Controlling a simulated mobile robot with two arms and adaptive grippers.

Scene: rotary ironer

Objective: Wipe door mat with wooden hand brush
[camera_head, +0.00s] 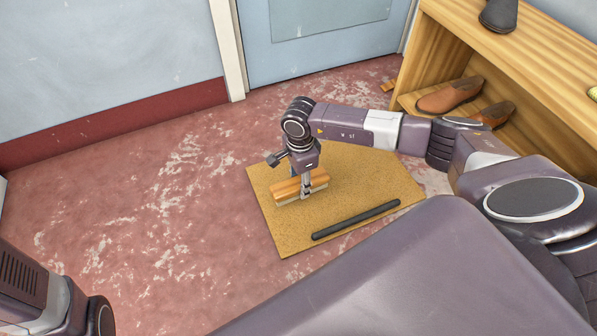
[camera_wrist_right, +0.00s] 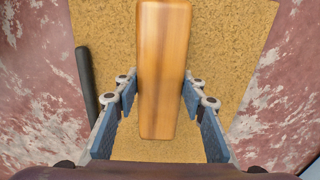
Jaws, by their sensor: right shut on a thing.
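The door mat (camera_head: 270,225) is a tan, rough-textured mat lying flat on the floor; it also fills the middle of the right wrist view (camera_wrist_right: 240,60). The wooden hand brush (camera_head: 287,190) has an orange-brown wooden back and pale bristles on its underside. It is at the left part of the mat, bristles down, seemingly touching it. My right gripper (camera_head: 306,189) is shut on the brush from above. In the right wrist view the brush (camera_wrist_right: 163,70) sits between the blue-padded fingers. My left gripper is out of view.
A dark rod (camera_head: 355,220) lies along the mat's near right side. A wooden shelf (camera_head: 448,50) with brown shoes (camera_head: 450,95) stands at the right. A blue door (camera_head: 320,50) is at the back. The worn red floor (camera_head: 130,200) to the left is clear.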

